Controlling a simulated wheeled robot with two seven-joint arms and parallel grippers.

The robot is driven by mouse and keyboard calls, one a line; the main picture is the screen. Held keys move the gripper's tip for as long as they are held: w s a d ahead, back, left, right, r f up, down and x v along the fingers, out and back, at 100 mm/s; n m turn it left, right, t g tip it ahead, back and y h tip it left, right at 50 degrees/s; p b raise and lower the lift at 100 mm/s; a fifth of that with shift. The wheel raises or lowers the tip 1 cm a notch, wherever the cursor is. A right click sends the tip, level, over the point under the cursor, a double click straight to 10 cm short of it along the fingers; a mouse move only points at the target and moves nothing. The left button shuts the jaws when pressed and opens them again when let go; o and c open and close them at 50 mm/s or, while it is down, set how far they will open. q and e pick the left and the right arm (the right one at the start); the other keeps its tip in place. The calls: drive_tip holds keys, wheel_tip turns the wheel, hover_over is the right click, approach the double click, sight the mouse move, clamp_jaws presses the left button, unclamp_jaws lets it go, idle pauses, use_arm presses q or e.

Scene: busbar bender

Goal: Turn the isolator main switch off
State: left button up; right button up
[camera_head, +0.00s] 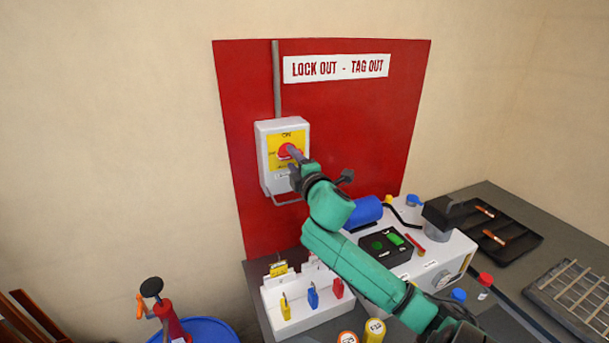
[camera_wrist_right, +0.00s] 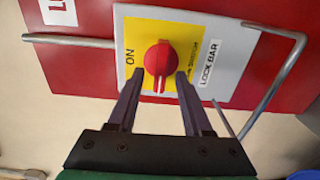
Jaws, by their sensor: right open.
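The isolator main switch is a white box (camera_head: 265,168) with a yellow plate and a red rotary knob (camera_head: 284,151), fixed to a red wall board. In the right wrist view the knob (camera_wrist_right: 160,58) sits beside the "ON" label, its ridge pointing down the picture toward my gripper. My right gripper (camera_wrist_right: 159,77) is open, with one finger on each side of the knob's ridge. I cannot tell whether the fingers touch it. In the head view my right gripper (camera_head: 294,154) partly covers the knob. My left gripper is not in view.
A bent metal lock bar (camera_wrist_right: 289,68) sticks out from the box. Below are a white rack (camera_head: 300,312) with coloured padlocks or tags, a white machine (camera_head: 440,262) with a blue cylinder (camera_head: 364,211), and a black tray (camera_head: 515,240). A blue drum (camera_head: 210,331) stands lower left.

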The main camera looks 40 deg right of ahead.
drive_tip(key=v, duration=1.3)
drive_tip(key=shift+w+d, duration=0.1)
